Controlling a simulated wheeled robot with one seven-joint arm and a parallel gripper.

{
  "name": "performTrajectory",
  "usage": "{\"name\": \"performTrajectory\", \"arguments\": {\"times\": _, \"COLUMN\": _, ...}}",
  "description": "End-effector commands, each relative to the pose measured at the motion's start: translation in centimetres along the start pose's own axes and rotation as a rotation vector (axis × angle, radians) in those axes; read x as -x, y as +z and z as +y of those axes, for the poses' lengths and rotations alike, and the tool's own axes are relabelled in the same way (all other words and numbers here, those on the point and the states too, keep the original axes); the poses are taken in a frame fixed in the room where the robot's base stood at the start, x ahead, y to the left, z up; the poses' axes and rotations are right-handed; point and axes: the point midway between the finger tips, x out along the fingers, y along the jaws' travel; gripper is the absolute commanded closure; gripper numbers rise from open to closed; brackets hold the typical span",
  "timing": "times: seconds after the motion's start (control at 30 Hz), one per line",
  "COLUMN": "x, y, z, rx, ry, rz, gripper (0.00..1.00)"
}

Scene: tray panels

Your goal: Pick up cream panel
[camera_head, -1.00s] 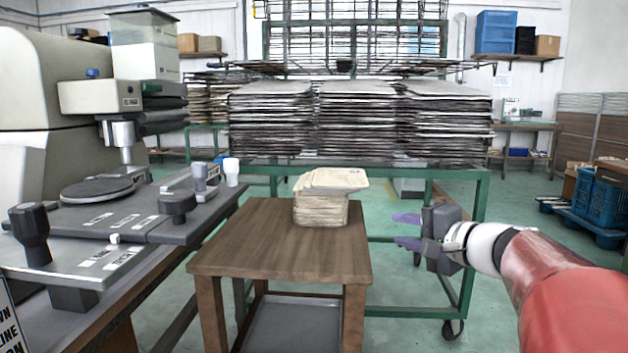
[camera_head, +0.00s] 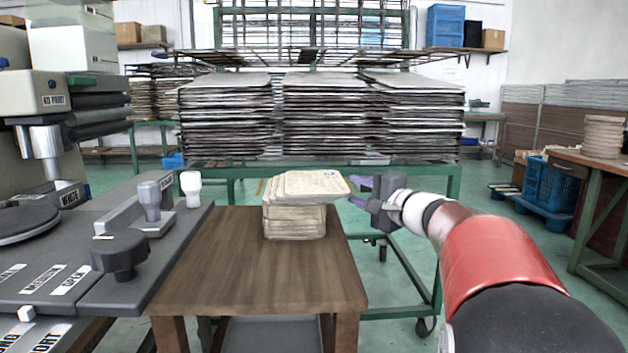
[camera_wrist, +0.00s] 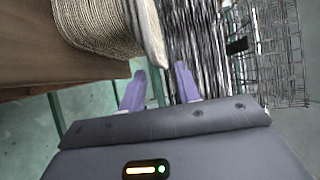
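A stack of cream panels (camera_head: 294,220) stands on the far right part of the brown wooden table. The top cream panel (camera_head: 318,184) lies a little askew, its right edge overhanging the stack. In the wrist view the stack (camera_wrist: 100,25) is at the upper left, and the overhanging panel edge (camera_wrist: 150,30) lies ahead of the fingertips. My gripper (camera_head: 353,191) is just right of that edge at about its height. Its purple fingers are apart and empty in the wrist view (camera_wrist: 160,71). I see no contact with the panel.
The wooden table (camera_head: 250,270) is bare in front of the stack. A grey machine bench (camera_head: 130,250) stands close on the left. Behind is a green-framed rack (camera_head: 320,168) loaded with dark panel piles.

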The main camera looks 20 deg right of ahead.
Motion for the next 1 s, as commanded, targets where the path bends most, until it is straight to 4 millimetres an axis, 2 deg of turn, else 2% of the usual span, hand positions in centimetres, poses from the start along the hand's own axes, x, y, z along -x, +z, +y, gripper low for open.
{"name": "performTrajectory", "arguments": {"times": 0.13, "x": -1.7, "y": 0.0, "z": -0.1, "rx": -0.002, "ry": 0.000, "rz": -0.001, "gripper": 0.67}}
{"name": "performTrajectory", "arguments": {"times": 0.4, "x": -2.1, "y": 0.0, "z": 0.0, "rx": -0.001, "ry": 0.000, "rz": 0.001, "gripper": 0.67}}
{"name": "performTrajectory", "arguments": {"times": 0.67, "x": -2.0, "y": 0.0, "z": 0.0, "rx": 0.000, "ry": 0.000, "rz": 0.000, "gripper": 1.00}}
{"name": "performTrajectory", "arguments": {"times": 1.0, "x": -2.0, "y": 0.0, "z": 0.0, "rx": 0.000, "ry": 0.000, "rz": 0.000, "gripper": 1.00}}
